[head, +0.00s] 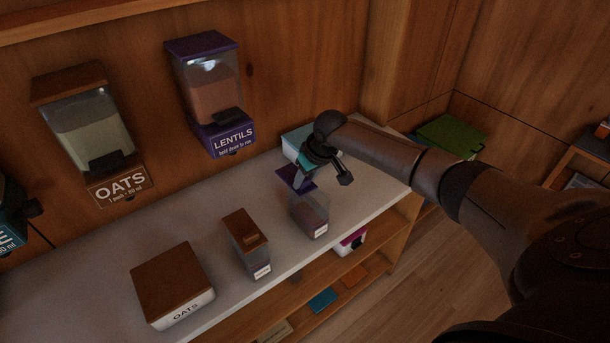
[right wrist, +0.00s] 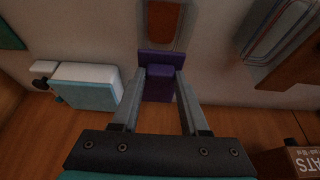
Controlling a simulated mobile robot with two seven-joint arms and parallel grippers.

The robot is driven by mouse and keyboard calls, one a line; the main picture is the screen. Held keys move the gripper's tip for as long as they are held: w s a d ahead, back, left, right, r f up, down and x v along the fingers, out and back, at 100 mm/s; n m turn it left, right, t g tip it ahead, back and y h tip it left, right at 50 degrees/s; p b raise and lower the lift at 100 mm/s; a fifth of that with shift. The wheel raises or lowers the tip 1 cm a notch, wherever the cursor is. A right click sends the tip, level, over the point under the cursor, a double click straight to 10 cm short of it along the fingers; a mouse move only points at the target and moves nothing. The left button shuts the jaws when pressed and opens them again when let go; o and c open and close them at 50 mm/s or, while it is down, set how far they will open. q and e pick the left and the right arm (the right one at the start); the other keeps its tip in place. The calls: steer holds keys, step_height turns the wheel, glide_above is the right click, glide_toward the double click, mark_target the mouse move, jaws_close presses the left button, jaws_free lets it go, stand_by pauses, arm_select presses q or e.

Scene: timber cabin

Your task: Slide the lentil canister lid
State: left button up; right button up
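The lentil canister (head: 315,217) stands upright on the pale shelf, a clear box with reddish-brown contents. Its purple lid (head: 290,178) sits at the wall side of the top, leaving much of the opening uncovered. The right wrist view shows the reddish opening (right wrist: 163,22) beyond the purple lid (right wrist: 146,57). My right gripper (head: 303,178) is over the lid. The head view hides the contact. My left gripper is not in view.
A purple LENTILS dispenser (head: 212,95) and a brown OATS dispenser (head: 88,130) hang on the wall. A brown-lidded canister (head: 246,229) and an OATS box (head: 172,280) stand left of the lentil canister. A white-and-teal box (right wrist: 85,88) lies close to my right gripper.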

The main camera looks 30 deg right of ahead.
steer(key=o, duration=0.5)
steer(key=shift+c, duration=0.2)
steer(key=shift+r, duration=0.15)
steer(key=p+v, duration=0.1)
steer(key=v, duration=1.4)
steer(key=shift+w, duration=0.1)
